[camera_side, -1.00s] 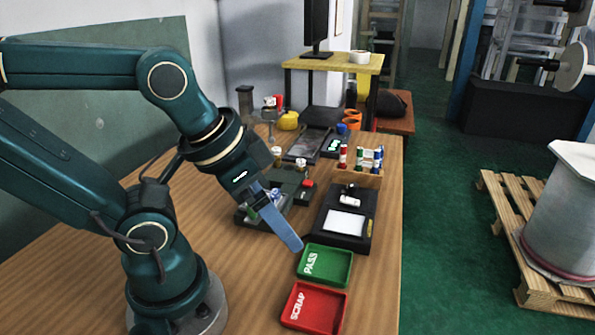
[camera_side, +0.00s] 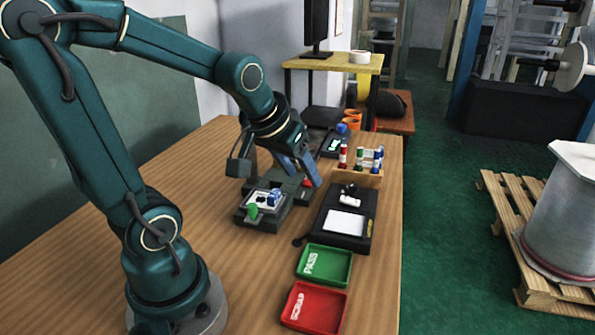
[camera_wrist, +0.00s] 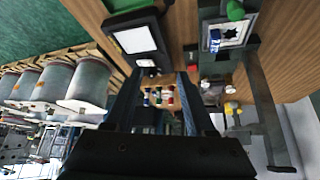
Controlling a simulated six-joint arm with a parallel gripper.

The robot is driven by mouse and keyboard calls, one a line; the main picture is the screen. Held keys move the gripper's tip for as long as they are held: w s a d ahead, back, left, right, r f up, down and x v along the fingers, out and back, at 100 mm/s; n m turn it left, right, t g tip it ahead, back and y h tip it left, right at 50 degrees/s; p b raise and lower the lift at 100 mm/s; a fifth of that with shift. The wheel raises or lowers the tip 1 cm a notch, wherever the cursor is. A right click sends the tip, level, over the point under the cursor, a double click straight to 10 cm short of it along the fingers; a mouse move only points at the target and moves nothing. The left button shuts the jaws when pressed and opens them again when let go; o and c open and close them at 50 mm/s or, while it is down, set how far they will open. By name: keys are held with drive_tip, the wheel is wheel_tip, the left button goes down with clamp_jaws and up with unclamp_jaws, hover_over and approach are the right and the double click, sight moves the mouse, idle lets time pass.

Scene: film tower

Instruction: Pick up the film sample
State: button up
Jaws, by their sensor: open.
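I cannot tell for sure which thing is the film sample. A grey fixture (camera_side: 250,217) on the wooden table bears a white plate, a small blue piece (camera_side: 273,197) and a green knob (camera_side: 252,211). In the wrist view the blue piece (camera_wrist: 215,42) lies at the edge of the white plate (camera_wrist: 237,31), which has a dark star-like mark. A white sheet (camera_side: 345,222) lies on a black device to the right; it also shows in the wrist view (camera_wrist: 137,38). My gripper (camera_side: 300,172) is open and empty, its fingers pointing down above the back of the fixture.
A green PASS tray (camera_side: 325,279) and a red SCRAP tray (camera_side: 314,322) lie at the front right. A wooden rack (camera_side: 361,175) holds several small coloured bottles behind the black device (camera_side: 345,243).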

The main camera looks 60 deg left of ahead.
sight(273, 193)
drive_tip(key=s+a+f+n+g, duration=0.1)
drive_tip(key=a+f, duration=0.1)
drive_tip(key=a, duration=0.1)
drive_tip(key=a+f+n, duration=0.1)
drive_tip(key=a+f, duration=0.1)
drive_tip(key=a, duration=0.1)
drive_tip(key=s+a+f+n+g, duration=0.1)
drive_tip(key=a+n, duration=0.1)
drive_tip(key=shift+s+a+f+g+y, duration=0.3)
drive_tip(key=shift+a+f, duration=0.1)
drive_tip(key=shift+x, duration=2.45)
drive_tip(key=shift+c, duration=0.3)
clamp_jaws()
